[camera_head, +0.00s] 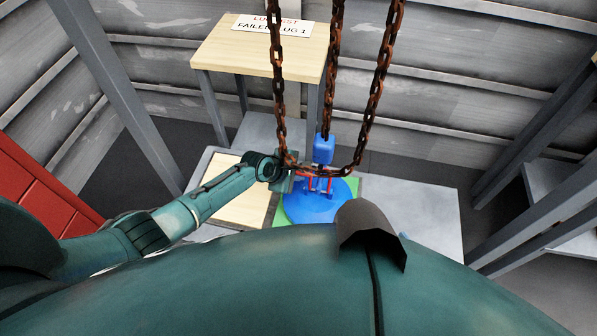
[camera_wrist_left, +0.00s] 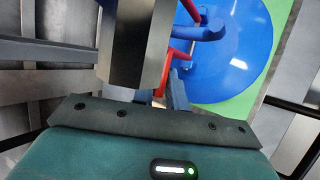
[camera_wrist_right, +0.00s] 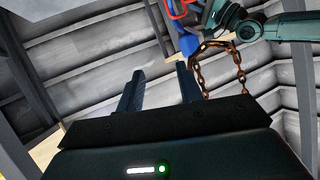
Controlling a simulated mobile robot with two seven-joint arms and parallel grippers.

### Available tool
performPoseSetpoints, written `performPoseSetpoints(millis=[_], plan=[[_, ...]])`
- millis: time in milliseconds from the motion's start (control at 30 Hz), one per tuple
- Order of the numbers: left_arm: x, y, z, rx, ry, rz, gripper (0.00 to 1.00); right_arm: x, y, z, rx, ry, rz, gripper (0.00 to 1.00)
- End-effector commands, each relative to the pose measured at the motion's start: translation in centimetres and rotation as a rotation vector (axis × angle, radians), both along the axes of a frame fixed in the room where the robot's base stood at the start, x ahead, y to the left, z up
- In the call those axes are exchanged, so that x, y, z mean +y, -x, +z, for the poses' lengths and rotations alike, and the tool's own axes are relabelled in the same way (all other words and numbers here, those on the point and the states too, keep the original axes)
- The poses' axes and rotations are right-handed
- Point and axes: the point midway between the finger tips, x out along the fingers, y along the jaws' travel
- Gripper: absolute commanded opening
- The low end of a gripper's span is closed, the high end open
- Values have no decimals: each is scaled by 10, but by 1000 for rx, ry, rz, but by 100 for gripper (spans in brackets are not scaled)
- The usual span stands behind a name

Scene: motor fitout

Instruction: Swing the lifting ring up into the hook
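The red lifting ring (camera_head: 318,183) stands over the blue round motor top (camera_head: 320,207), below the blue hook block (camera_head: 323,149) on the chain. My left gripper (camera_head: 290,181) reaches in from the left beside the ring. In the left wrist view, a red bar of the ring (camera_wrist_left: 181,58) passes between its close-set fingers, which appear shut on it; a grey metal piece (camera_wrist_left: 137,42) hides part of them. My right gripper (camera_wrist_right: 160,80) is open and empty, away from the motor. The hook's opening cannot be made out.
Rusty chains (camera_head: 385,60) hang in front of the work area; one loop passes close to my left gripper. A wooden table (camera_head: 255,55) with a sign stands behind. A green mat (camera_head: 350,186) lies under the motor. Grey posts (camera_head: 115,95) stand at the sides.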

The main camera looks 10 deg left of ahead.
Motion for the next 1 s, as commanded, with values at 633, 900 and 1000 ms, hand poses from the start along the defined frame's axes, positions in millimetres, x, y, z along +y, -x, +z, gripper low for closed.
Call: performPoseSetpoints(millis=[633, 900, 1000], plan=[[6, 9, 15, 3, 3, -1, 33, 0, 1, 9, 16, 1, 2, 36], [29, 38, 60, 1, 2, 1, 33, 2, -3, 19, 44, 48, 18, 36], [37, 48, 74, 0, 1, 0, 33, 1, -3, 25, 40, 64, 22, 36]])
